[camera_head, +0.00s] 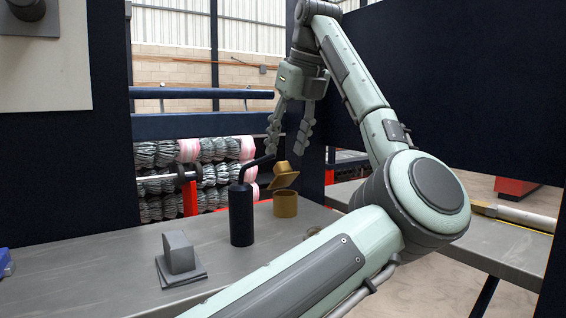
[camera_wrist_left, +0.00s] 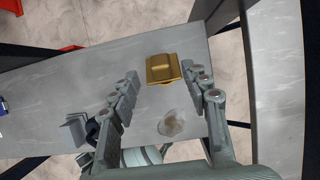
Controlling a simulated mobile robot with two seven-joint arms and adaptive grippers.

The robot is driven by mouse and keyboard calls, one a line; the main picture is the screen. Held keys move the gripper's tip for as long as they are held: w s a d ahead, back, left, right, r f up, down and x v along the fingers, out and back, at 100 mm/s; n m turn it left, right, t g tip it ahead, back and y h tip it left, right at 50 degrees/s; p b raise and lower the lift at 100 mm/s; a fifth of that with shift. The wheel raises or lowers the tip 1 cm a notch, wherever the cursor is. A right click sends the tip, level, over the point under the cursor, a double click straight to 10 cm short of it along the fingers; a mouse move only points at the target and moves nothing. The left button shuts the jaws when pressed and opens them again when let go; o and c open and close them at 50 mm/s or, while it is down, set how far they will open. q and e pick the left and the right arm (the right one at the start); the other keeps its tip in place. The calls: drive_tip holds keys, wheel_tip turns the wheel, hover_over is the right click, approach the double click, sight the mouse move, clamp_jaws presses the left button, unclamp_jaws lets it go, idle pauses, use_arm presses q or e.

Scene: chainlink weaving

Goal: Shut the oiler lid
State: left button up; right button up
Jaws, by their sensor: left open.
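The brass oiler cup (camera_head: 285,205) stands upright on the grey bench. Its brass lid (camera_head: 284,180) is tilted up above the cup's rim, not lying flat on it. In the left wrist view the lid (camera_wrist_left: 163,69) shows as a squarish brass plate with a raised part, and the cup is not clearly seen. My left gripper (camera_head: 288,145) is open and empty above the lid, fingers pointing down. In the left wrist view the lid appears between the fingertips, apparently apart from them. My right gripper is in neither view.
A black oil can (camera_head: 241,215) with a thin bent spout stands left of the cup, its spout reaching toward the lid. A grey block on a plate (camera_head: 180,258) sits at the front left. A round translucent dish (camera_wrist_left: 172,122) lies on the bench.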

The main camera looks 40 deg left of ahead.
sight(282, 162)
use_arm(q)
drive_tip(key=shift+x, duration=2.25)
drive_tip(key=shift+c, duration=0.6)
clamp_jaws()
